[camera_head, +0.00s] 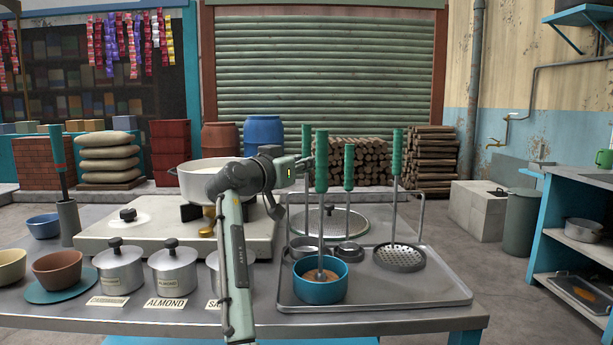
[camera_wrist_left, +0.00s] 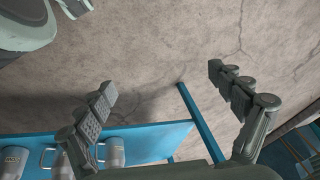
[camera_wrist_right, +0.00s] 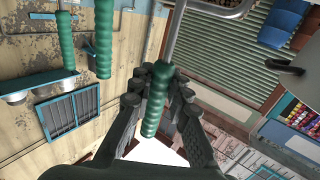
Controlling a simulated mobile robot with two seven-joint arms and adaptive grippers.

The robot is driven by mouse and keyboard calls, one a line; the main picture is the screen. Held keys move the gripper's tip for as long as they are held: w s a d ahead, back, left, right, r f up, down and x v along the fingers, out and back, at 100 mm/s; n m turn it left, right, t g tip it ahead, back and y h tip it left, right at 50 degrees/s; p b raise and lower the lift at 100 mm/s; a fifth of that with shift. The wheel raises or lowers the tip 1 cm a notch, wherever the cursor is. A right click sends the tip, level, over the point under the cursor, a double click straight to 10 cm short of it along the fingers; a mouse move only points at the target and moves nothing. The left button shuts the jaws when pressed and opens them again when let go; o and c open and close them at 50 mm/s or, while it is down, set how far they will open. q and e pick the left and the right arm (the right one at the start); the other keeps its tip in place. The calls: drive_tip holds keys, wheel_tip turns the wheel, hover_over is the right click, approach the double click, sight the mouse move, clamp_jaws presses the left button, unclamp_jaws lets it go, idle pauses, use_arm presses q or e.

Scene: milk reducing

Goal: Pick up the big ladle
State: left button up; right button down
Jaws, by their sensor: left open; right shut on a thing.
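The big ladle has a green handle (camera_head: 306,140) and a thin rod, and what looks like its dark round bowl (camera_head: 300,246) sits low on the tray behind the blue pot. My right gripper (camera_head: 303,166) is shut around this handle, and the green handle also shows between its fingers in the right wrist view (camera_wrist_right: 154,105). The ladle stands upright in the head view. My left gripper (camera_wrist_left: 160,84) is open and empty in the left wrist view, over bare floor beside a blue table frame. It is out of the head view.
Close by stand a green-handled tool in a blue pot (camera_head: 320,290), a smaller ladle (camera_head: 348,167) and a skimmer (camera_head: 398,258) on the metal tray (camera_head: 440,294). A stove (camera_head: 130,238) with a large pot (camera_head: 205,178) and lidded canisters (camera_head: 120,270) are to the left.

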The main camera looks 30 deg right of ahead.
wheel_tip(320, 180, up, 17)
drive_tip(key=shift+r, duration=0.1)
idle(0.3)
idle(0.5)
